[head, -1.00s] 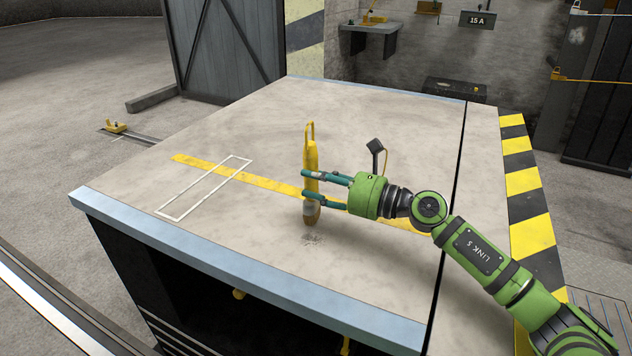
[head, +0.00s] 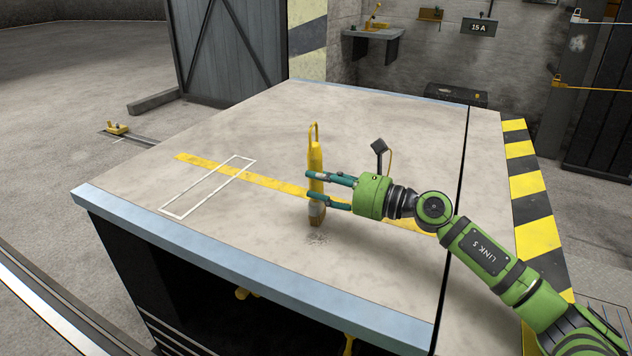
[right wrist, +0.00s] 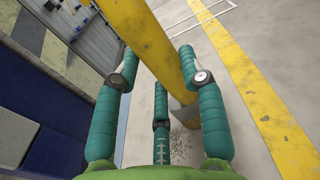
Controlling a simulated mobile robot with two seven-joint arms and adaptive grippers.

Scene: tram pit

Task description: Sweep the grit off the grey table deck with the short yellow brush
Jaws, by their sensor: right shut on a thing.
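The short yellow brush (head: 315,165) stands about upright over the grey table deck (head: 250,270), handle loop up and bristles down. My right gripper (head: 312,186) is shut on its handle from the right. In the right wrist view the brush (right wrist: 165,40) runs between the teal fingers of my gripper (right wrist: 165,80). A small patch of dark grit (head: 316,238) lies on the deck just below the bristles; it also shows in the right wrist view (right wrist: 184,142). I cannot tell whether the bristles touch the deck. My left gripper is not in view.
A yellow stripe (head: 270,184) crosses the deck, and a white painted rectangle (head: 207,188) overlaps it at the left. A pale blue strip (head: 250,275) edges the near side. Black and yellow hazard marking (head: 530,200) runs along the right. The deck's left part is clear.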

